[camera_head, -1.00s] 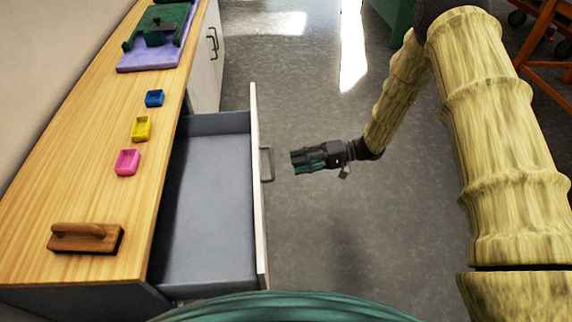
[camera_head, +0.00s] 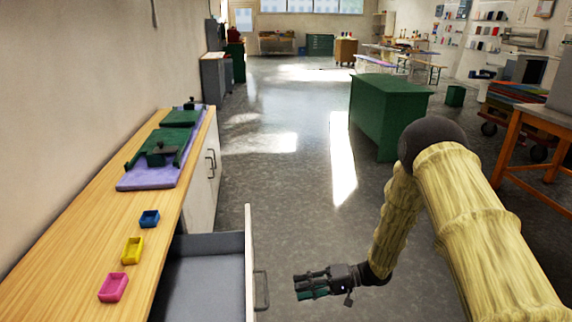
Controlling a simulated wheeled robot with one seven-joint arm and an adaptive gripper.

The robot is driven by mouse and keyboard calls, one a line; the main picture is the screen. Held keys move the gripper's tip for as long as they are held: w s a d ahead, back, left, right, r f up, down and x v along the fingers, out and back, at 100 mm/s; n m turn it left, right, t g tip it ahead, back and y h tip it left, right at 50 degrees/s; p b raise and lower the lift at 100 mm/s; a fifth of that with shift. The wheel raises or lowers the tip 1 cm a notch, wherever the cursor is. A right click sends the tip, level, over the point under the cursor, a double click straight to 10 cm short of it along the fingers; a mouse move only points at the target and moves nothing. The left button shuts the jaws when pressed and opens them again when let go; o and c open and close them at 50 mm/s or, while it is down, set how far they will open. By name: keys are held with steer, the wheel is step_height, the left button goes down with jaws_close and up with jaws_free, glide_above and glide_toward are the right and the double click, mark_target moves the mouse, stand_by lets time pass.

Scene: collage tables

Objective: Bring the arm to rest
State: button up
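My gripper (camera_head: 312,284) is in the lower middle of the head view, at the end of my bent arm. It is over the grey floor, just right of the open drawer's front and handle, with a small gap between them. Its fingers point left toward the drawer, and nothing shows held between them. The fingers appear slightly apart, but they are too small to tell whether they are open or shut. The drawer (camera_head: 204,244) is pulled out of the wooden-topped counter (camera_head: 172,262), and its visible inside is empty.
Blue (camera_head: 149,218), yellow (camera_head: 132,250) and pink (camera_head: 113,287) small trays stand on the counter, with a green device on a purple mat (camera_head: 146,180) behind. A green cabinet (camera_head: 388,115) and an orange-framed table (camera_head: 545,115) stand right. The floor ahead is clear.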

steer(key=s+d+f+m+t+h, duration=0.25)
steer(key=s+f+h, duration=0.25)
steer(key=s+f, duration=0.3)
steer(key=s+d+f+m+t+h, duration=0.1)
steer(key=s+d+f+t+h, duration=0.4)
steer(key=f, duration=0.4)
steer(key=s+d+f+n+g+h, duration=0.1)
steer(key=s+d+f+g+h, duration=0.1)
steer(key=s, duration=0.6)
steer(key=s+d+f+g+h, duration=0.1)
steer(key=s+d+g, duration=0.15)
steer(key=s, duration=0.55)
steer(key=s+d+r+n+g+h, duration=0.1)
steer(key=s+d+g+h, duration=0.2)
steer(key=s, duration=0.8)
step_height(320, 180, up, 18)
steer(key=p, duration=1.8)
steer(key=shift+d+r+t, duration=0.2)
steer(key=shift+d+t, duration=0.2)
